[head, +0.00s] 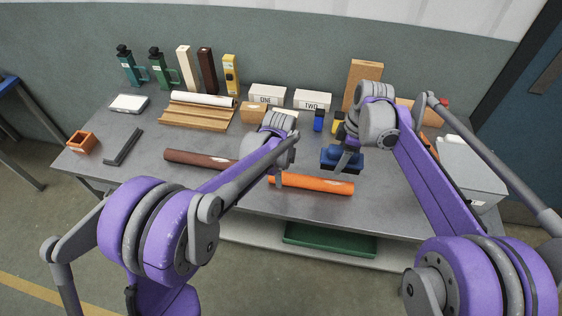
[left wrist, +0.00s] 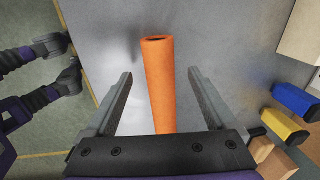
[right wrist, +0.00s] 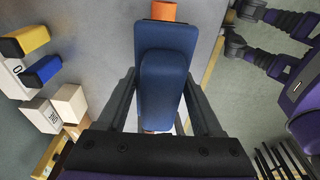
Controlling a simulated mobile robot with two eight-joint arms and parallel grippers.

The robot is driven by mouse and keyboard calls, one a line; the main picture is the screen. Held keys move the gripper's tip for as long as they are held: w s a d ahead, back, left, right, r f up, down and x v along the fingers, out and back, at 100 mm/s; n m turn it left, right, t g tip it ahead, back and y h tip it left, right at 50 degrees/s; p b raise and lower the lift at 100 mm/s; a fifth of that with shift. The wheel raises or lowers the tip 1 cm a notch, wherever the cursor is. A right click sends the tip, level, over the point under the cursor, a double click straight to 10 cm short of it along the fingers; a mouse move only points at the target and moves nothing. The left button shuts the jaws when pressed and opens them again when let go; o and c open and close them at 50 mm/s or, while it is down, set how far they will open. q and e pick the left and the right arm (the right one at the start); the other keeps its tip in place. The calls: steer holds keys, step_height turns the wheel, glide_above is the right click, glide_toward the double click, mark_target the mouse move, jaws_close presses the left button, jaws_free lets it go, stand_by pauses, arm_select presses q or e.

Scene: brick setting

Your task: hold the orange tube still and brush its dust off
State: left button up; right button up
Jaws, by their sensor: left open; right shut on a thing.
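The orange tube (head: 318,185) lies on the grey table near its front edge, with a pale patch on top. In the left wrist view the tube (left wrist: 160,90) runs between the open fingers of my left gripper (left wrist: 160,95), which do not appear to touch it. My right gripper (right wrist: 165,105) is shut on a blue brush-like block (right wrist: 166,50). In the head view this blue block (head: 341,159) is above the table, just behind the tube. The tube's end (right wrist: 163,11) shows beyond the block in the right wrist view. The block's underside is hidden.
A brown tube (head: 195,159) lies to the left on the table (head: 130,170). White boxes marked ONE (head: 267,94) and TWO (head: 312,99) stand behind, near small blue (head: 319,121) and yellow blocks. A grey bin (head: 472,172) stands at the right. Bottles and upright blocks line the back left.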

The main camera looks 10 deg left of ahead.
arm_select(q)
steer(key=shift+w+f, duration=0.15)
steer(key=shift+f, duration=0.8)
steer(key=shift+w+f, duration=0.1)
steer(key=shift+f, duration=0.8)
jaws_close()
